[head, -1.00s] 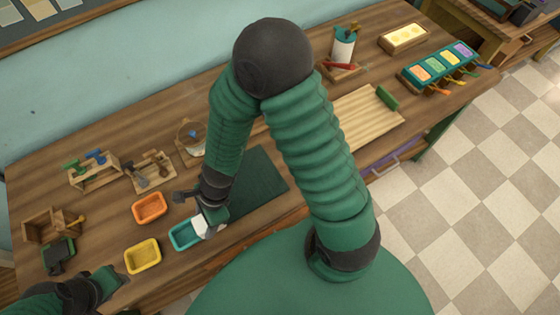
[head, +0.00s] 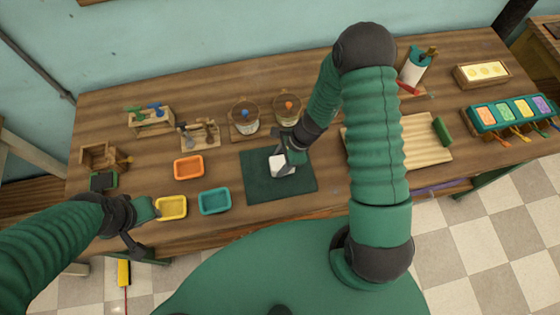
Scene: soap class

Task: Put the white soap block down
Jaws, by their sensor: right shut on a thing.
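The white soap block (head: 281,166) is over the dark green mat (head: 262,187) in the middle of the table. My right gripper (head: 284,158) is shut on it from above and hides part of it. I cannot tell whether the block touches the mat. My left gripper (head: 139,227) is at the front left, near the yellow tray, and holds nothing that I can see; its finger gap is not clear.
An orange tray (head: 188,167), a teal tray (head: 214,201) and a yellow tray (head: 171,208) stand left of the mat. Two round containers (head: 244,117) stand behind it. A ridged wooden board (head: 425,145) lies to the right, partly behind my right arm.

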